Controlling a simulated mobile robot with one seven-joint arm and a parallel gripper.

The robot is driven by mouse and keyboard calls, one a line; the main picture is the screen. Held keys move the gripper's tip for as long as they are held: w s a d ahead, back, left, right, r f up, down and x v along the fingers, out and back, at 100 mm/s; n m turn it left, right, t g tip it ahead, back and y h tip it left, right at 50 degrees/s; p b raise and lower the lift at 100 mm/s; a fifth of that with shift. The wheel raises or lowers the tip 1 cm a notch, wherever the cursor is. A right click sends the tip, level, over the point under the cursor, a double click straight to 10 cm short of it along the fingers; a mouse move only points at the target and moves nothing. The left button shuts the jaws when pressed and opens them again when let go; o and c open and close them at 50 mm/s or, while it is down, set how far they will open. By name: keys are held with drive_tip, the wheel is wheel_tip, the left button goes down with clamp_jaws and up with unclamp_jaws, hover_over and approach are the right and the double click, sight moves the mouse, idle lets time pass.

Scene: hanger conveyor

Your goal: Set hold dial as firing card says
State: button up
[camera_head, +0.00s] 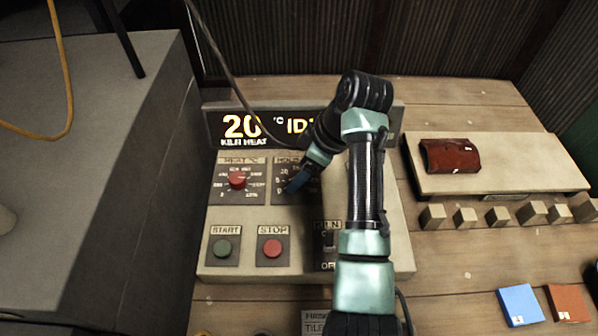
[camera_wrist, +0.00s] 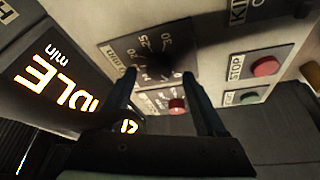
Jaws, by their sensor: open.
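The hold dial's dark plate (camera_head: 281,170) is on the kiln control panel, right of the heat dial with its red knob (camera_head: 237,179). In the head view my gripper (camera_head: 294,184) covers much of the hold dial. In the wrist view the hold plate (camera_wrist: 150,46) shows numbers, with a dark, unclear knob (camera_wrist: 162,68) between the fingertips. My gripper (camera_wrist: 160,64) is open, one finger on each side of the knob; I cannot tell whether they touch it. The knob's setting is unreadable. The firing card (camera_head: 313,322) is at the bottom edge, cut off and partly behind my arm.
The display (camera_head: 265,126) reads 20 °C and IDLE. Below the dials are a green START button (camera_head: 225,248), a red STOP button (camera_head: 272,248) and a KILN switch (camera_head: 328,240). A red-brown tile (camera_head: 450,156) lies on a slab at right. A grey block (camera_head: 130,190) stands left.

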drive_tip(key=shift+x, duration=0.8)
clamp_jaws()
